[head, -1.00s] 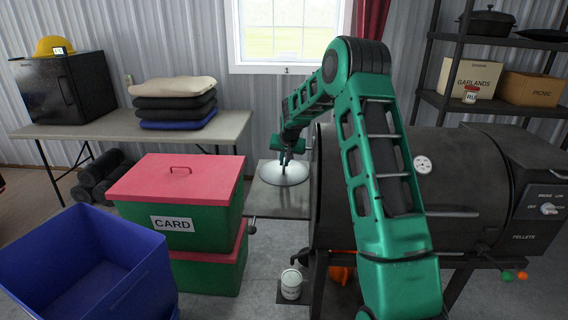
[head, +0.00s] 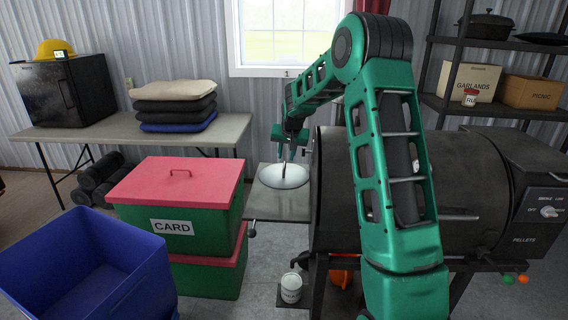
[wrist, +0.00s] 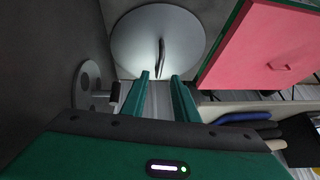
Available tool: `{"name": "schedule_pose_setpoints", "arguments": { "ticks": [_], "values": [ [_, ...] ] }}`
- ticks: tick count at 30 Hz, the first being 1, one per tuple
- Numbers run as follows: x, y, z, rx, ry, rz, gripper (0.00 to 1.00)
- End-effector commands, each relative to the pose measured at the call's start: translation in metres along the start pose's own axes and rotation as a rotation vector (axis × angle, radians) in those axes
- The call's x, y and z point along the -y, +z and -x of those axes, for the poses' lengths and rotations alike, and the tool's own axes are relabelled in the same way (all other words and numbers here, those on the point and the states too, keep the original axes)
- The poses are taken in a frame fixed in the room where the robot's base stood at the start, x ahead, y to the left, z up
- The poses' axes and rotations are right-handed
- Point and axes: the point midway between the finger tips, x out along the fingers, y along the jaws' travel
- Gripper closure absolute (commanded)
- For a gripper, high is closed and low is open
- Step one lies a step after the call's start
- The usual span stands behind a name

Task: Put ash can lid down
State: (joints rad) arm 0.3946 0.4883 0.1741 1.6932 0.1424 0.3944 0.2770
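A round pale metal lid (head: 270,181) with an upright handle lies on the grey side shelf of the grill. It also shows in the wrist view (wrist: 135,38), with its thin dark handle (wrist: 161,56) standing near its middle. My gripper (head: 285,158) is above the lid and points down at it. The handle lies just beyond the fingertips, in line with the gap. The lid's contact with the shelf is hard to see.
The black grill (head: 450,180) stands close to the right of the lid. Green boxes with a red cover (head: 150,190) stand on the left, with a blue bin (head: 150,262) in front. A small white can (head: 291,288) is below. The shelf's front part (head: 275,207) is bare.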

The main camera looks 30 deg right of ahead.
Motion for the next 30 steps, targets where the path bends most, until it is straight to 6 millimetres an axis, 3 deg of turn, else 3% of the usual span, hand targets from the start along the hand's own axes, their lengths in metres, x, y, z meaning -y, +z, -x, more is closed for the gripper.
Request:
{"name": "schedule_pose_setpoints", "arguments": {
  "ticks": [3,9,30],
  "values": [
    [0.000,-0.001,0.021,-0.003,-0.001,-0.001,0.73],
    [0.000,0.000,0.039,-0.001,-0.001,-0.001,0.73],
    [0.002,0.004,0.049,0.001,-0.002,0.011,0.73]
  ]
}}
